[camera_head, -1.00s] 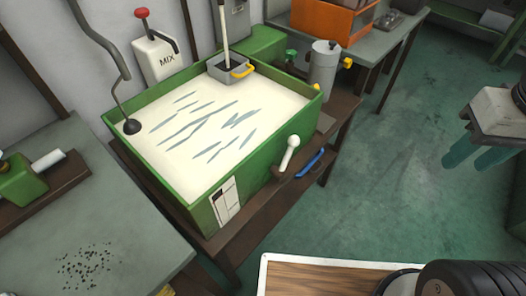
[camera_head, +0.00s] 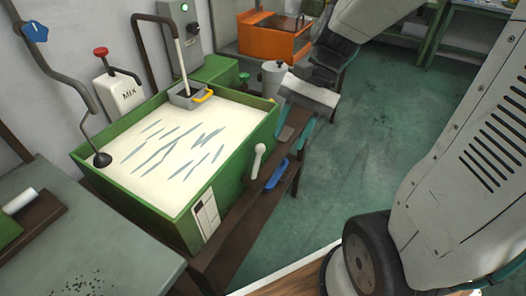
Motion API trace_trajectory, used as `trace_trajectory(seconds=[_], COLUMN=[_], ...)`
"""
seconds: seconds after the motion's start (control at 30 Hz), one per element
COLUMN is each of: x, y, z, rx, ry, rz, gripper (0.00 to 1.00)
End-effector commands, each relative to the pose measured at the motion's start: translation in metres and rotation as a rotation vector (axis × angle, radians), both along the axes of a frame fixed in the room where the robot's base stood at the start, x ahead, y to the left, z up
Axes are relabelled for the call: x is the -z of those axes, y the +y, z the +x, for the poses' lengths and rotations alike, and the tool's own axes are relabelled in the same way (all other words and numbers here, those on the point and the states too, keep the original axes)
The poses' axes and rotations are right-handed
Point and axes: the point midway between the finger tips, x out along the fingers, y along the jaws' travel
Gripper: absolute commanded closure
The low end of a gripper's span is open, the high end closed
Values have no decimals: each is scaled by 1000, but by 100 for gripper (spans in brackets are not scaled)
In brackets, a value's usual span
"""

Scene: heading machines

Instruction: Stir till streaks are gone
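The green tank (camera_head: 230,187) stands at left centre, filled with white liquid (camera_head: 140,170) that carries several grey-blue streaks (camera_head: 180,150). A white box marked MIX (camera_head: 120,93) with a red-knobbed lever (camera_head: 101,52) is on the wall behind the tank. My gripper (camera_head: 296,140) is just right of the tank, fingers pointing down. Its teal fingers look apart, with nothing seen between them. It is close to the grey canister (camera_head: 272,74) and partly in front of it.
A white-knobbed lever (camera_head: 259,158) sticks out from the tank's right side, and a blue handle (camera_head: 277,174) is beside it. An orange bin (camera_head: 272,42) stands behind. Green floor (camera_head: 370,130) is clear at right.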

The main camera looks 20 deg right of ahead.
Motion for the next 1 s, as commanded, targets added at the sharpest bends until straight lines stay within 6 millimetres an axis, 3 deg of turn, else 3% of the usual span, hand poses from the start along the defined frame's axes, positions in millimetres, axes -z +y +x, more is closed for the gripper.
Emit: trace_trajectory(seconds=[0.33, 0.5, 0.67, 0.83, 1.0], x=[87, 127, 149, 158, 167], y=[-37, -59, -71, -64, -38], z=[80, 104, 114, 117, 120], rx=[613, 837, 945, 972, 970], ry=[438, 598, 678, 701, 702], rz=[328, 450, 512, 528, 525], gripper=[62, 62, 62, 62, 62])
